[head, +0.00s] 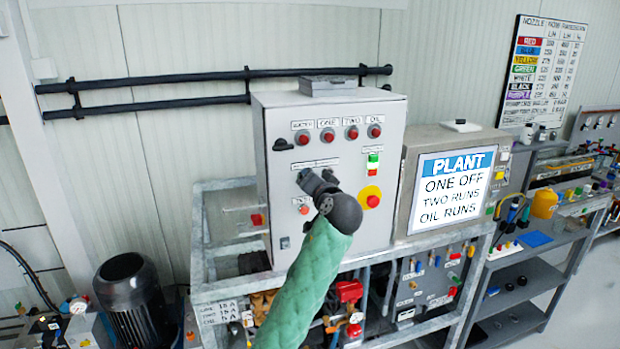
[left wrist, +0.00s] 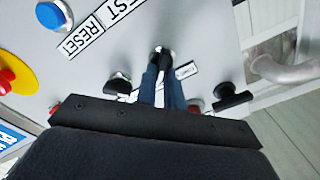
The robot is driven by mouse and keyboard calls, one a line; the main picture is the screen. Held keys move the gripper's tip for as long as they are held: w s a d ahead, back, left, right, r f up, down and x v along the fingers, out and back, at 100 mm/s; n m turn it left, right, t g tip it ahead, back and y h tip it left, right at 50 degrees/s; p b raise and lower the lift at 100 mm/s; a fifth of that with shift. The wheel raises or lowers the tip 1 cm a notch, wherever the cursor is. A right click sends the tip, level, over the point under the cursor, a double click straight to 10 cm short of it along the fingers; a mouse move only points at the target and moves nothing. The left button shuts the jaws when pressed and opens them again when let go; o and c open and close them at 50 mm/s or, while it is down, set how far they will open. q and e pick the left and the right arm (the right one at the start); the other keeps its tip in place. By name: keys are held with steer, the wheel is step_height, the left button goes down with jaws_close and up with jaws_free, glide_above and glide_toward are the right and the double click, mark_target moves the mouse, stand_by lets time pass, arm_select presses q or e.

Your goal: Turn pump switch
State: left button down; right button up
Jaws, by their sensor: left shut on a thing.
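The grey pump control box (head: 346,108) stands mid-view in the head view, with several red lamps across its top and black switches below them. My left gripper (head: 306,179) reaches its front panel in the middle row. In the left wrist view the blue fingers (left wrist: 163,85) are shut on a black switch knob (left wrist: 163,57), mostly hidden between them. Two other black switches show there, one left (left wrist: 118,86) and one right (left wrist: 233,98). In the head view my gripper and wrist hide part of the switch row. My right gripper is out of view.
A sign (head: 452,191) reads PLANT, ONE OFF, TWO RUNS, OIL RUNS. A red button on yellow (head: 370,197) sits right of my gripper. A metal frame (head: 198,222) carries the box. A pipe handle (left wrist: 290,72) shows in the wrist view.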

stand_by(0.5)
arm_select(q)
steer(key=c, duration=1.5)
jaws_free()
steer(key=shift+d, duration=0.1)
steer(key=shift+s, duration=0.1)
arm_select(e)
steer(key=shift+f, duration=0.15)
